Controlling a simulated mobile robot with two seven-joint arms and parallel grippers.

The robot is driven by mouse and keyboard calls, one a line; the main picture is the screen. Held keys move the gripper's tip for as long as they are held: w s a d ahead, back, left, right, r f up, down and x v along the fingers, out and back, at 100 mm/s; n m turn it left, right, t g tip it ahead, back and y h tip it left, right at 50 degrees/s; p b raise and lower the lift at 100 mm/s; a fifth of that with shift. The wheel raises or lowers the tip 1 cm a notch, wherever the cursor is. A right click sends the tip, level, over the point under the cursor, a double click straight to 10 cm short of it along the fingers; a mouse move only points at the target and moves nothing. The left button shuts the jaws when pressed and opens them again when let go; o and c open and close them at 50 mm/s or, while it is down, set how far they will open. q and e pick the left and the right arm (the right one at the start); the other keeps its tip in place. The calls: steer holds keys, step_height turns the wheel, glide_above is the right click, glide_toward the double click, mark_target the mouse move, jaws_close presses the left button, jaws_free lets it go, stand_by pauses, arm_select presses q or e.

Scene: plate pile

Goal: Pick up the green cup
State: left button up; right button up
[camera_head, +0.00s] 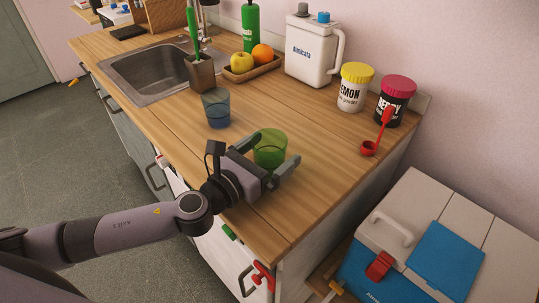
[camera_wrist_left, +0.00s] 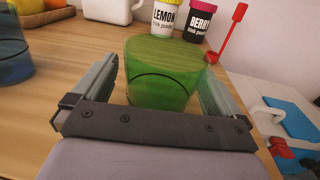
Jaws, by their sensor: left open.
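The green cup (camera_head: 270,146) is see-through and stands upright on the wooden counter (camera_head: 312,190). My left gripper (camera_head: 270,154) is open, with one finger on each side of the cup. In the left wrist view the green cup (camera_wrist_left: 163,72) stands between the two fingers of the left gripper (camera_wrist_left: 160,85), with its lower part hidden behind the gripper's body. Whether a finger touches the cup I cannot tell. My right gripper is not in view.
A blue cup (camera_head: 216,108) stands left of the green one. Behind are a fruit tray (camera_head: 250,72), a white jug (camera_head: 312,52), a lemon tub (camera_head: 354,88), a berry tub (camera_head: 394,102) and a red scoop (camera_head: 370,147). The counter's right edge drops toward a cooler (camera_head: 385,240).

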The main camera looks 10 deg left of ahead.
arm_select(q)
steer(key=c, duration=1)
steer(key=shift+c, duration=0.2)
